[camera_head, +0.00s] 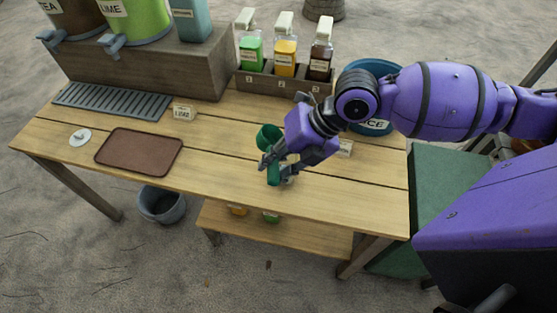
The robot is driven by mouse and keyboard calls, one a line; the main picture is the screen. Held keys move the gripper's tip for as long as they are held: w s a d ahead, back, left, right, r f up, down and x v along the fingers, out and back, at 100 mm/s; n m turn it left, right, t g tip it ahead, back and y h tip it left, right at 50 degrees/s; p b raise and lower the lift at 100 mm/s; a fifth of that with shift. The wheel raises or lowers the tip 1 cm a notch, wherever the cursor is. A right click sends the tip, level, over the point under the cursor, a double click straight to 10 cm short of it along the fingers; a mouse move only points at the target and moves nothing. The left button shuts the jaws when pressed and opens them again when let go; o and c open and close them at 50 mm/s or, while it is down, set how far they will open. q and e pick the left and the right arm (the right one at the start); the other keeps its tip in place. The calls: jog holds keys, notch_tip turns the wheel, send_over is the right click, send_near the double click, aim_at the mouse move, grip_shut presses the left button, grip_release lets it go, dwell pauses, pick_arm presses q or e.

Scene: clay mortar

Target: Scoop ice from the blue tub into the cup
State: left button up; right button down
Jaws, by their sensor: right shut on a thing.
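My right gripper (276,170) is shut on the handle of a green scoop (268,137), above the middle of the wooden table. The scoop's bowl points away from me, and its contents cannot be made out. The blue tub (385,67), with an ICE label, stands at the table's back right. My right arm crosses in front of the tub and hides much of it, including any ice inside. I cannot make out a cup in this view. My left gripper is out of view.
A brown tray (138,152) and a small white disc (80,137) lie on the left of the wooden table (215,160). A grey drip grate (112,100), dispensers and a rack (285,83) of three bottles line the back. The table's left front is clear.

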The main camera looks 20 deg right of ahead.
jog(key=h, duration=0.1)
jog(key=g+h, duration=0.1)
jog(key=h, duration=0.1)
jog(key=shift+w+a+r+p, duration=0.2)
jog(key=shift+a+p, duration=0.15)
jog(key=shift+a, duration=0.05)
jog(key=shift+w+r+h+p, duration=0.1)
jog(key=shift+r+h+p, duration=0.7)
jog(key=shift+h+p, duration=0.1)
jog(key=shift+r+g+h+p, duration=0.2)
jog(key=shift+g+h+p, duration=0.1)
jog(key=shift+g+h, duration=0.1)
jog(key=shift+f+h, duration=0.1)
jog(key=shift+h, duration=0.4)
jog(key=shift+s+d+f, duration=0.1)
jog(key=shift+s+d, duration=0.05)
jog(key=shift+s, duration=0.05)
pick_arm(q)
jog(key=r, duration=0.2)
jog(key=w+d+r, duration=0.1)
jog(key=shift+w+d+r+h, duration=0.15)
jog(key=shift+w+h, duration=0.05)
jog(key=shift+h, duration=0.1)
